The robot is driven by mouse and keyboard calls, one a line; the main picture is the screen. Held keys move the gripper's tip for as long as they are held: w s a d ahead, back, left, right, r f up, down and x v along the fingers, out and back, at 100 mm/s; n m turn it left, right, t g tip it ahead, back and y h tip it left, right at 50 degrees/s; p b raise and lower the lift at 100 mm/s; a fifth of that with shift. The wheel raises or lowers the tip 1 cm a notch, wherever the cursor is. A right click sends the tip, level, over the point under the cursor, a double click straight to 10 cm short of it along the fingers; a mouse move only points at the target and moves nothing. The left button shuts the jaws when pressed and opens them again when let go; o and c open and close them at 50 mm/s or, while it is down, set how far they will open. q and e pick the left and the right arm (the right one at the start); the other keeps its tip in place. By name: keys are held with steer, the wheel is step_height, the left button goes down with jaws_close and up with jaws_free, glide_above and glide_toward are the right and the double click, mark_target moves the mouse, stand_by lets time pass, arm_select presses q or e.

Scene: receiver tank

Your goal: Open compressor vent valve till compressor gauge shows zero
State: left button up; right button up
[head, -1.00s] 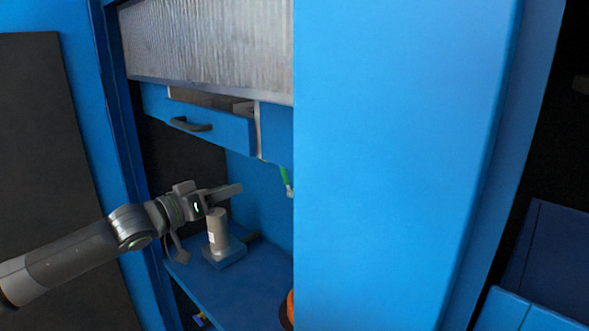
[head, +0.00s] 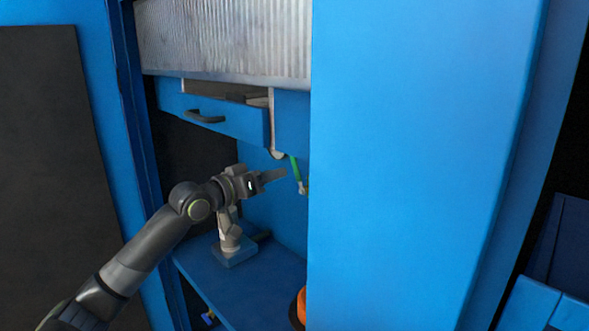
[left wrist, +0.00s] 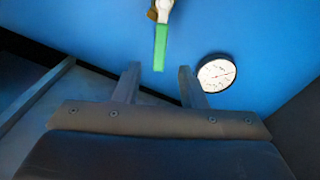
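The vent valve's green handle (head: 296,169) hangs down at the right side of the opening in the blue cabinet. In the left wrist view the green handle (left wrist: 160,47) points down from a pale fitting (left wrist: 160,10). A round white gauge (left wrist: 216,73) with a black rim is right of it; its needle is too small to read surely. My left gripper (left wrist: 158,70) is open and empty, its two fingers apart, with the handle's lower end seen between and beyond the tips. In the head view the upper finger (head: 272,177) reaches close to the handle. My right gripper is not in view.
A grey cylinder on a blue base (head: 233,252) stands on the blue shelf (head: 258,285) below my left gripper. A drawer with a dark handle (head: 205,117) hangs above. A wide blue panel (head: 420,170) closes off the right. An orange object (head: 301,306) shows low at its edge.

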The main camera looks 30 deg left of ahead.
mark_target(294, 167)
arm_select(q)
steer(key=x, duration=0.8)
jaws_close()
